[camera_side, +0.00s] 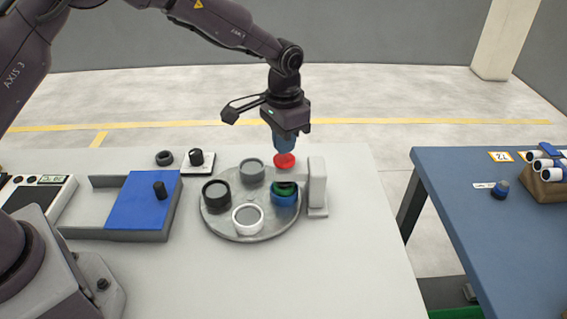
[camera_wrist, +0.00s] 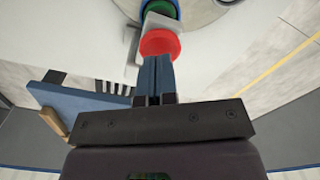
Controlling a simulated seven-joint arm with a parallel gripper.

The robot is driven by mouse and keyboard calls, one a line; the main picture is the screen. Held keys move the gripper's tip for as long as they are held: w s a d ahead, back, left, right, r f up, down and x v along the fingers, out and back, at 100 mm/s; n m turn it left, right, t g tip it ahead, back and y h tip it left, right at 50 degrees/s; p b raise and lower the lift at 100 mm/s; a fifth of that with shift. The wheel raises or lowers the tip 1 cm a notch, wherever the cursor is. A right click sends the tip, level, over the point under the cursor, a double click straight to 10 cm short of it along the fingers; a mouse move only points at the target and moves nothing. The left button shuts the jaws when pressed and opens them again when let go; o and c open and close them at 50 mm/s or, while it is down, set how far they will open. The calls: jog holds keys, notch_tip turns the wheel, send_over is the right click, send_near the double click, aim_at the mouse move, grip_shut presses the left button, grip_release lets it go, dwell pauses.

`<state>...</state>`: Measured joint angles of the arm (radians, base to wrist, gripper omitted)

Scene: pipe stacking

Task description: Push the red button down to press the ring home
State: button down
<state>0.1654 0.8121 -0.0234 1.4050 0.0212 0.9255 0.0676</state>
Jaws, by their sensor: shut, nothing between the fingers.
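The red button (camera_side: 285,160) sits at the top of the white press (camera_side: 316,185), on the right side of the round grey turntable. Below it a green ring (camera_side: 285,188) sits at a blue cup (camera_side: 284,199) on the turntable. My gripper (camera_side: 285,150) is shut and empty, pointing down directly over the red button. Its tips look at or very close to the button top; I cannot tell whether they touch. In the wrist view the red button (camera_wrist: 159,44) lies just beyond the shut blue fingers (camera_wrist: 154,78), with the green ring (camera_wrist: 160,8) partly hidden behind the press.
The turntable (camera_side: 224,228) also carries black, grey and white cups. Left of it are a blue sliding cover (camera_side: 140,200) with a black knob, a loose dark ring (camera_side: 164,158) and a dial box (camera_side: 197,160). A blue table (camera_side: 480,210) stands to the right across a gap.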

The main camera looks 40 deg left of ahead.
aim_at(284, 157)
jog(key=shift+f, duration=1.8)
dwell(0.4)
jog(key=shift+r, duration=3.55)
